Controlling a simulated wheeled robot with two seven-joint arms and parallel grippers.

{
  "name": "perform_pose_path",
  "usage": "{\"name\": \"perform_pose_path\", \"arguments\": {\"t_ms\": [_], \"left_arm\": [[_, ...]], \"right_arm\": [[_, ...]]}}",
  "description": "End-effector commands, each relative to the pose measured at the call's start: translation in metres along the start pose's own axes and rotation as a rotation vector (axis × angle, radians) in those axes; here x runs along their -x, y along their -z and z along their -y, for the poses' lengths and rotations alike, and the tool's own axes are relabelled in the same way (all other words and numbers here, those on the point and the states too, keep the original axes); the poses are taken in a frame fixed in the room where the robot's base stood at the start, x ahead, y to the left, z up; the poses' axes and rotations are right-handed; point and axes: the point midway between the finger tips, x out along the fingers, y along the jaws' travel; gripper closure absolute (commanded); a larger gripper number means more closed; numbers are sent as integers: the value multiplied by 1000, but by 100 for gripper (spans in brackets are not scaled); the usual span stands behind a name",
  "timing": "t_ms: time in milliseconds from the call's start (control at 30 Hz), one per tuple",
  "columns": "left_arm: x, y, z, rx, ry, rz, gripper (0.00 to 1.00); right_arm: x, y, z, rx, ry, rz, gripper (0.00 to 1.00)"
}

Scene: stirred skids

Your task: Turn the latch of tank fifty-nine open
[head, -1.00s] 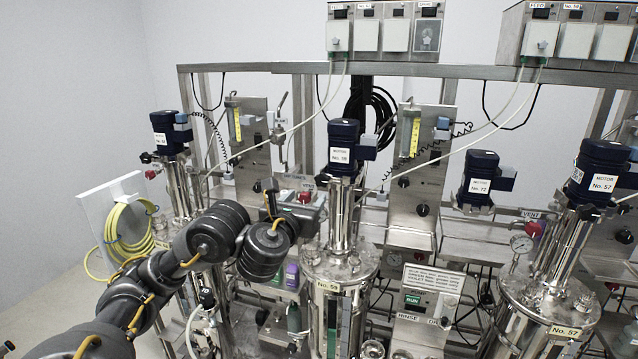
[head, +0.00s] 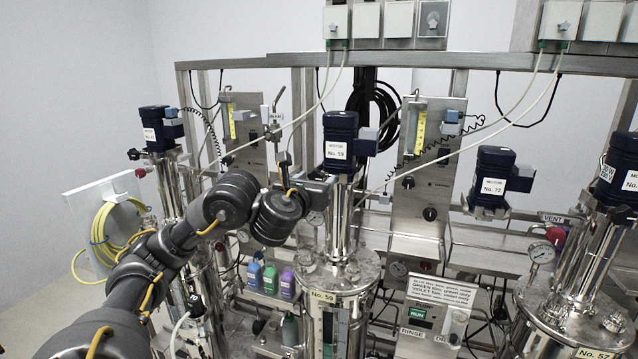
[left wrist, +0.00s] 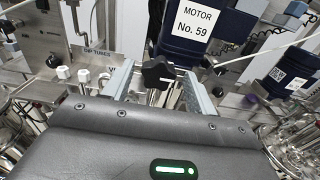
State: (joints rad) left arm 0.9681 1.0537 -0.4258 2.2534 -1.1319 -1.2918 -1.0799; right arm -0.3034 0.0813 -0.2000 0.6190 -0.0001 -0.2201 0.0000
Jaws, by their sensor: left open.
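Tank fifty-nine (head: 340,277) stands in the middle of the head view, with a "No. 59" label on its rim. Its dark blue motor (head: 338,142) sits on a steel column above and also shows in the left wrist view (left wrist: 195,30). My left gripper (head: 322,187) is beside that column, just below the motor. In the left wrist view its two grey fingers (left wrist: 157,88) are apart. A black star-shaped knob (left wrist: 158,72) shows between them, not gripped; I cannot tell whether it is the latch. My right gripper is out of view.
Motor 72 (head: 492,180) and tank fifty-seven (head: 570,310) stand to the right. A yellow hose coil (head: 112,232) hangs at the left. Coloured bottles (head: 270,279) stand on a low shelf left of tank fifty-nine. Thin tubes cross above the tanks.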

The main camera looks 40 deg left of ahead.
Motion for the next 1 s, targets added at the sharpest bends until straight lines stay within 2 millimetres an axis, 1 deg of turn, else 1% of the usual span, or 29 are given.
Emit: {"name": "perform_pose_path", "arguments": {"t_ms": [100,133,400,433,467,767,1000], "left_arm": [[1,0,-1,3,-1,0,43],[1,0,-1,3,-1,0,45],[0,-1,-1,4,-1,1,81],[0,-1,-1,5,-1,1,85],[0,-1,0,5,-1,1,87],[0,-2,0,41,-1,2,87],[0,-2,-1,177,-1,2,87]], "right_arm": [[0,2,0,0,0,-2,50],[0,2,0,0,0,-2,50],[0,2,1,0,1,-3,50],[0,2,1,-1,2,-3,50],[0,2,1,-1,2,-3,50],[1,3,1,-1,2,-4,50],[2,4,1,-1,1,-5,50]]}}
